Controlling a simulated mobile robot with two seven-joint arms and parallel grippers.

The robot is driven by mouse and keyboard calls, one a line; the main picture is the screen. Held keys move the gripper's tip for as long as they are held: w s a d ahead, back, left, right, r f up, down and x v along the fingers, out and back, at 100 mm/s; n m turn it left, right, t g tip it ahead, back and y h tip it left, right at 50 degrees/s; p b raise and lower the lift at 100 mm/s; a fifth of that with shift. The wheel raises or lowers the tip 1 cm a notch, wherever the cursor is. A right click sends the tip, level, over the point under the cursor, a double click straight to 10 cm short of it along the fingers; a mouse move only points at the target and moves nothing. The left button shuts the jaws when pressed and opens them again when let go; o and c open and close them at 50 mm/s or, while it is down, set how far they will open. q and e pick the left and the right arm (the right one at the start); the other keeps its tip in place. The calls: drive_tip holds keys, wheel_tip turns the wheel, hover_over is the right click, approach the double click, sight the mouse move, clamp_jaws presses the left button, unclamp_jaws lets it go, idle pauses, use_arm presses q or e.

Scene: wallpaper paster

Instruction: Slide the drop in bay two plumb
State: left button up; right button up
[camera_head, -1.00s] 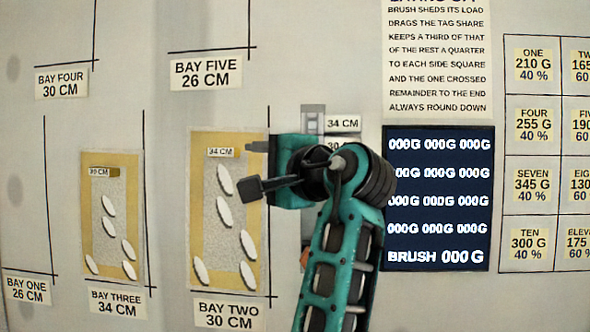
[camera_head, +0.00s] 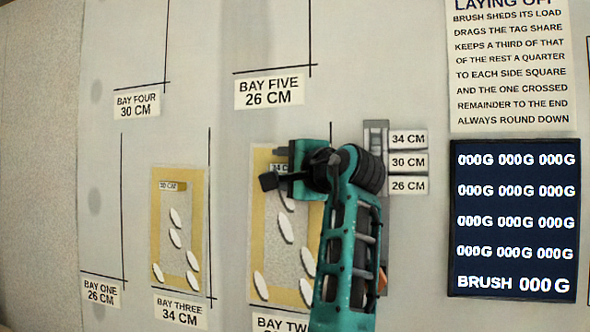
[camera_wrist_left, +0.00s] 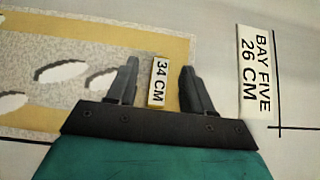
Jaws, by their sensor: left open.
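The bay two drop (camera_head: 258,225) is a tan-edged panel with a speckled grey middle and several white ovals. It lies on the wall above the bay two label (camera_head: 283,323); my arm covers its right side. Its tag, reading 34 CM, is at its top, partly hidden in the head view and clear in the left wrist view (camera_wrist_left: 159,81). My left gripper (camera_head: 274,167) is over the top of the drop. In the left wrist view its open fingers (camera_wrist_left: 159,68) stand either side of the tag, with gaps. My right gripper is out of view.
The bay three drop (camera_head: 157,240), tagged 30 CM, is to the left. A black plumb line (camera_head: 331,135) runs beside bay two. Stacked tags (camera_head: 408,162) and a dark display (camera_head: 515,220) are to the right. The bay five label (camera_head: 269,92) is above.

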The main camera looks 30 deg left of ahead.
use_arm(q)
drive_tip(key=shift+w+a, duration=0.2)
drive_tip(key=shift+a, duration=0.1)
drive_tip(key=shift+c, duration=0.3)
clamp_jaws()
